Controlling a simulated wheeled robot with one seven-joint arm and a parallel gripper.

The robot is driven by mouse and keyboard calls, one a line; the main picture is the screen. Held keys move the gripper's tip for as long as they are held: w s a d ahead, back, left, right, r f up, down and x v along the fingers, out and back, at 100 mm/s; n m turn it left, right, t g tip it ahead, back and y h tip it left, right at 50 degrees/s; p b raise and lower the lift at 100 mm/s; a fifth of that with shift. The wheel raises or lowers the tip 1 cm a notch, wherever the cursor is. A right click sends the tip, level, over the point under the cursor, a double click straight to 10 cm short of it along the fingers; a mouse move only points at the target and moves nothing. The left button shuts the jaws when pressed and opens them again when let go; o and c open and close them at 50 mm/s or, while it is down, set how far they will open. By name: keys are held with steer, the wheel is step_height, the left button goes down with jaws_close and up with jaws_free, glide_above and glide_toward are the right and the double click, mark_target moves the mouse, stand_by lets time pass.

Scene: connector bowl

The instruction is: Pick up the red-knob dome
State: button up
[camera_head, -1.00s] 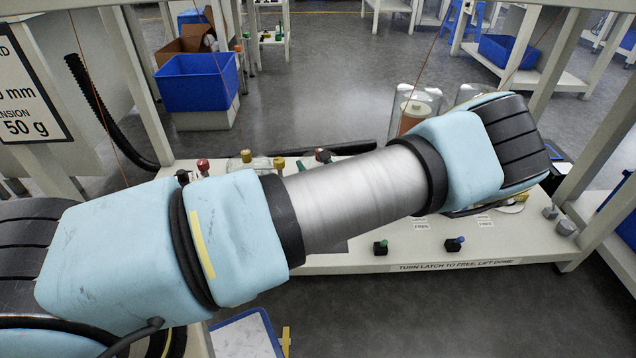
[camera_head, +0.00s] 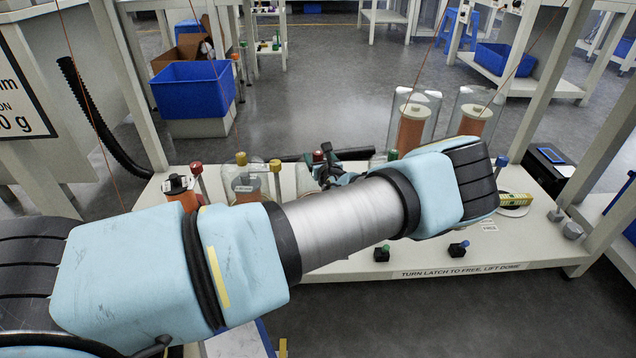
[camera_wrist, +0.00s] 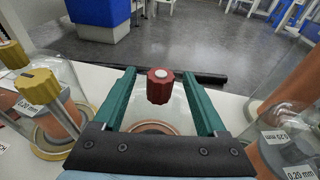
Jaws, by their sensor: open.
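A red knob (camera_wrist: 160,86) with a pale top stands on a clear dome (camera_wrist: 170,117) in the wrist view. A copper-coloured ring shows below through the dome. My gripper (camera_wrist: 161,75) is open, with one teal finger on each side of the knob and a gap on both sides. In the head view, my gripper (camera_head: 330,172) is over the back of the bench, close beside a red knob (camera_head: 318,156). My forearm hides much of the bench. Another red knob (camera_head: 196,167) stands at the left end of the row.
Yellow-knob domes (camera_wrist: 40,88) stand close on the left in the wrist view. Clear cylinders with labelled orange spools (camera_wrist: 290,110) stand at the right. The white bench (camera_head: 400,262) is fairly clear in front, with small green and blue knobs. A blue bin (camera_head: 195,88) is behind.

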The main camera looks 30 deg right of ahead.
steer(key=shift+w+d, duration=0.1)
steer(key=shift+w, duration=0.35)
jaws_close()
stand_by(0.3)
stand_by(0.9)
